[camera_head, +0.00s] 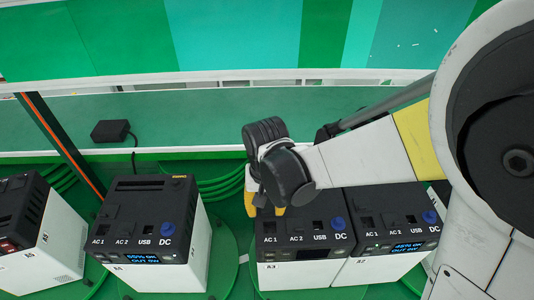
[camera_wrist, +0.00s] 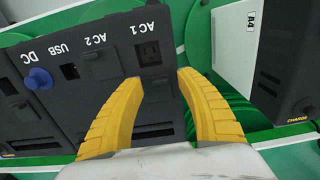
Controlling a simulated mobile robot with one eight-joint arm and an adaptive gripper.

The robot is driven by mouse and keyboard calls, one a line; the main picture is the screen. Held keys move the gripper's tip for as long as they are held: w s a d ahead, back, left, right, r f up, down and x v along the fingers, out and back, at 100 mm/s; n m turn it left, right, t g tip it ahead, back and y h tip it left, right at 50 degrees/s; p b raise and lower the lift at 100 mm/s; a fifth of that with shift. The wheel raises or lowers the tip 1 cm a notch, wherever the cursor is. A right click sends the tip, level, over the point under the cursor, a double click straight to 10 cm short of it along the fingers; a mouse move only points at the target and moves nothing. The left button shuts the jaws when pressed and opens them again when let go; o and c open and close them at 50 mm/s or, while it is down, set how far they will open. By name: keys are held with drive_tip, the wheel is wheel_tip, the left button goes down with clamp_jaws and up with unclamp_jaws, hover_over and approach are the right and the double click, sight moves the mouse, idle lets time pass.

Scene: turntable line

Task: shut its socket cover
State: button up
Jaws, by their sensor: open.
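Power station A3 (camera_head: 300,272) stands below my gripper (camera_head: 265,206), a white box with a dark top. Its top carries AC 1, AC 2, USB and DC labels and a blue DC cap (camera_head: 338,223). In the wrist view, the AC 1 socket (camera_wrist: 150,52) shows bare, just beyond my gripper (camera_wrist: 161,82). The AC 2 place (camera_wrist: 103,66) looks covered by a dark flap. My yellow fingers are apart over the dark top, with nothing clearly held between them.
Power station A2 (camera_head: 385,268) stands close on the right. Station A4 (camera_head: 160,277) is on the left, with A5 (camera_head: 58,240) beyond it. A black box (camera_head: 111,131) with a cable lies behind on the green surface. An orange-edged post (camera_head: 62,140) rises at left.

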sight(267, 236)
drive_tip(key=shift+f, duration=0.4)
clamp_jaws()
drive_tip(key=s, duration=0.3)
drive_tip(key=s+b, duration=0.1)
drive_tip(key=s, duration=0.1)
drive_tip(key=shift+s+d, duration=0.2)
drive_tip(key=shift+s, duration=0.2)
drive_tip(key=shift+w, duration=0.1)
unclamp_jaws()
